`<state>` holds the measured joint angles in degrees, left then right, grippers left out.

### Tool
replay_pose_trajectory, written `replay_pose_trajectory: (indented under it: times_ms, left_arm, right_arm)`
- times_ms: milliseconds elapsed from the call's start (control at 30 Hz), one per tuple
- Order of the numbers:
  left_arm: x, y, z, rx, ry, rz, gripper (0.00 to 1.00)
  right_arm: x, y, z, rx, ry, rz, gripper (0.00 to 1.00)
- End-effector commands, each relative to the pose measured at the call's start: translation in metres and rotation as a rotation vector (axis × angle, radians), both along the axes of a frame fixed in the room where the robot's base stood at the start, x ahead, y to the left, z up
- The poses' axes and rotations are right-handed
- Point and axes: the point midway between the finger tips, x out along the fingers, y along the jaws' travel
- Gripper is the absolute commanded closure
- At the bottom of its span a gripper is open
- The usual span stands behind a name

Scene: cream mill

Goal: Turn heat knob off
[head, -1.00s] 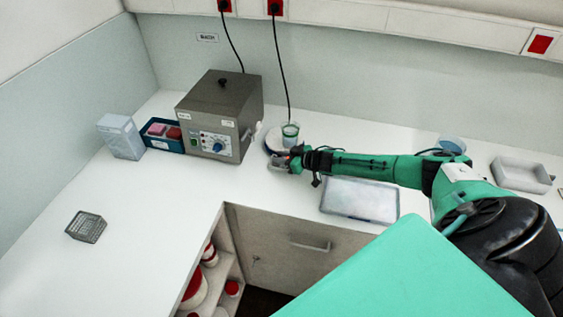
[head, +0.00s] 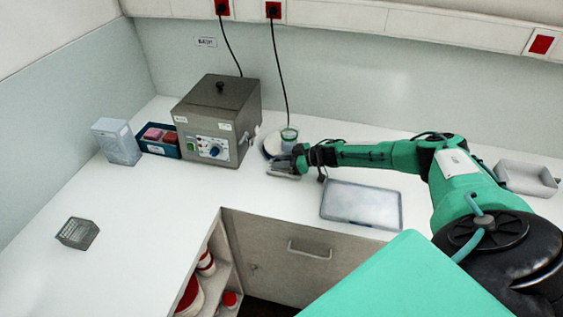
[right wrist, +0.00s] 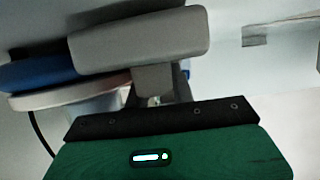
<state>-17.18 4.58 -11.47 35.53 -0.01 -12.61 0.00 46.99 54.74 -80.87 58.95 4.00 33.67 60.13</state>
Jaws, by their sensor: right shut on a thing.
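A round, pale hot plate (head: 270,146) with a clear greenish beaker (head: 289,136) on it stands right of the grey box. My right gripper (head: 280,170) is at the front of the hot plate, close to the worktop. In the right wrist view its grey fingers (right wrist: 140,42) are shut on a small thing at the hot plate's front. I take this to be the heat knob, but fingers and wrist hide it, so its setting cannot be read. My left gripper is not in view.
A grey metal bath (head: 218,118) with a blue dial (head: 215,151) stands left of the hot plate. A shallow tray (head: 361,206) lies right of the gripper. A blue rack (head: 158,140), white box (head: 117,143) and wire basket (head: 77,233) are further left. The left worktop is largely clear.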

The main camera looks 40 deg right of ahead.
Motion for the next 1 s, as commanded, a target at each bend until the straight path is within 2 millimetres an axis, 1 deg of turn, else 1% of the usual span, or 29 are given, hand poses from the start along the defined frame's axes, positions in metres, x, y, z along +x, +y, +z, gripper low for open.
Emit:
replay_pose_trajectory:
  times_ms: [33,233,267,300,367,833,1000]
  left_arm:
    - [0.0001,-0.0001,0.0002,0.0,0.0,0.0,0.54]
    - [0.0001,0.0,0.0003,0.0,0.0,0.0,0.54]
    - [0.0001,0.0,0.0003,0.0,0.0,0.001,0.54]
    - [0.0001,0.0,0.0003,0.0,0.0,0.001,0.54]
    - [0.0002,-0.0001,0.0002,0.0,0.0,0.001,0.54]
    - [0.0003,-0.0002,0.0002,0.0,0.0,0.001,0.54]
    - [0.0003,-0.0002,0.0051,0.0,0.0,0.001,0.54]
  right_arm:
    - [0.0023,0.0,0.0032,0.002,-0.005,-0.001,0.98]
    - [0.0025,0.0001,0.0034,0.002,-0.006,-0.002,0.98]
    - [0.0025,0.0002,0.0034,0.002,-0.006,-0.002,0.72]
    - [0.0024,0.0002,0.0033,0.002,-0.006,-0.002,0.64]
    - [0.0022,0.0001,0.0029,0.002,-0.005,-0.002,0.54]
    - [0.0014,-0.0017,0.0013,-0.001,-0.002,-0.006,0.54]
    - [-0.0009,-0.0032,0.0047,-0.002,-0.001,-0.006,0.54]
